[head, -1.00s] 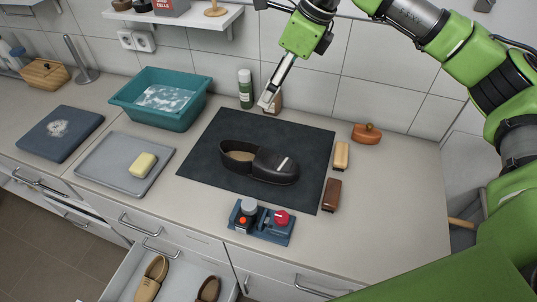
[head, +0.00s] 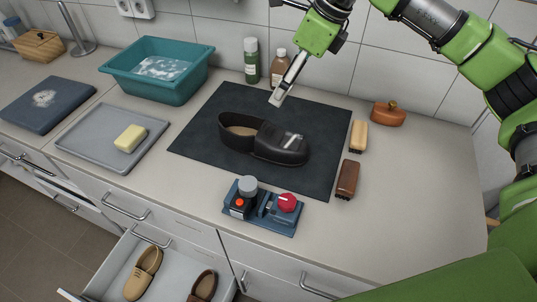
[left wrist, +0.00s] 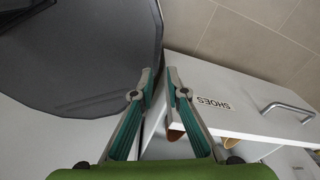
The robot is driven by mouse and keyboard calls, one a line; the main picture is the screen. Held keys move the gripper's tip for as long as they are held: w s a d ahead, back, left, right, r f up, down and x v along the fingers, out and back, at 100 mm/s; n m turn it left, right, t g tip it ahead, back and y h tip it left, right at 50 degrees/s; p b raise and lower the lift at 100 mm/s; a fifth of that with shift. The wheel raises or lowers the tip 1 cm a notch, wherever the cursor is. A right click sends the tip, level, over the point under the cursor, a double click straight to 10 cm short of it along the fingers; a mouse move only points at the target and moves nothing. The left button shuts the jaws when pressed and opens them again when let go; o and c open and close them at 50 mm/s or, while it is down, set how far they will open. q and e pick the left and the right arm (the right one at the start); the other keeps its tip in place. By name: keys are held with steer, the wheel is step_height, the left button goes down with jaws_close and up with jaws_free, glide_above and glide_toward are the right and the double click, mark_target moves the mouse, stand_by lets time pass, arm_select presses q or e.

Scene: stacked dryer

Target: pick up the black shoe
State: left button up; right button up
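The black shoe (head: 283,152) lies on a dark mat (head: 210,160) on the counter in the head view, its toe to the right and its tan-lined opening to the left. A pale strip shows on its upper. My right gripper (head: 276,99) is above the back part of the mat, behind the shoe and apart from it. It is seen edge-on, so its opening is hidden. My left gripper (left wrist: 160,72) shows only in the left wrist view, with a gap between its fingertips and nothing between them. It is by a white drawer front labelled SHOES (left wrist: 225,120).
An open drawer (head: 105,265) below the counter holds a tan shoe (head: 143,272) and a brown shoe (head: 203,287). Around the mat are two brushes (head: 359,137) (head: 348,180), a blue caddy (head: 281,222), bottles (head: 251,62), a teal tub (head: 120,81) and a grey tray (head: 75,139).

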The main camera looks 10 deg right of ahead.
steer(key=b, duration=0.5)
glide_toward(272, 134)
steer(key=r, duration=0.2)
steer(key=x, duration=0.9)
steer(key=shift+f+p, duration=0.25)
steer(key=shift+p, duration=0.1)
steer(key=p+x, duration=0.1)
steer(key=x, duration=0.1)
steer(key=p+x, duration=0.1)
steer(key=x, duration=0.1)
steer(key=shift+s+d+f, duration=0.1)
steer(key=shift+f, duration=0.75)
arm_select(q)
steer(key=f, duration=0.4)
steer(key=shift+w+d+f, duration=0.15)
steer(key=shift+w+f, duration=0.1)
steer(key=shift+f, duration=0.05)
arm_select(e)
steer(key=shift+c, duration=0.5)
steer(key=shift+r, duration=0.1)
steer(key=c, duration=1.4)
